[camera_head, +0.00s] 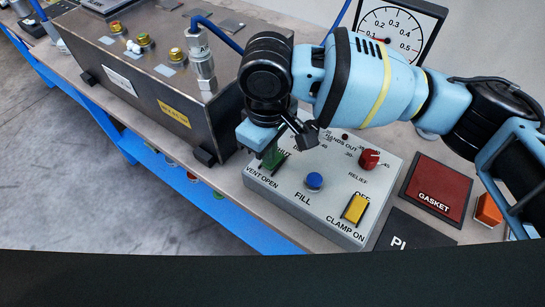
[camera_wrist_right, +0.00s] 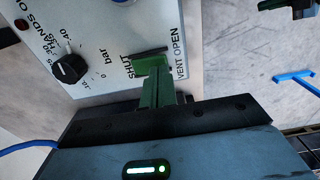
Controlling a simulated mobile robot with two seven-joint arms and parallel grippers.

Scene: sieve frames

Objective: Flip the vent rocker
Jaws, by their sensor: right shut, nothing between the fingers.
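The green vent rocker (camera_head: 274,158) sits at the left end of the grey control box, between the words SHUT and VENT OPEN. It also shows in the right wrist view (camera_wrist_right: 151,61), in a dark slot. My right gripper (camera_head: 263,150) is over this end of the box, pointing down, shut and empty. In the right wrist view the shut fingers (camera_wrist_right: 157,92) reach to the rocker and cover part of it; I cannot tell whether they touch. Which way the rocker is tilted is unclear. My left gripper is not in view.
The box (camera_head: 283,203) also carries a blue FILL button (camera_head: 314,181), a yellow clamp rocker (camera_head: 355,208) and a red relief knob (camera_head: 369,159). A dark metal housing (camera_head: 130,75) stands left. A red GASKET mat (camera_head: 437,188) lies right. A dial gauge (camera_head: 390,30) stands behind.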

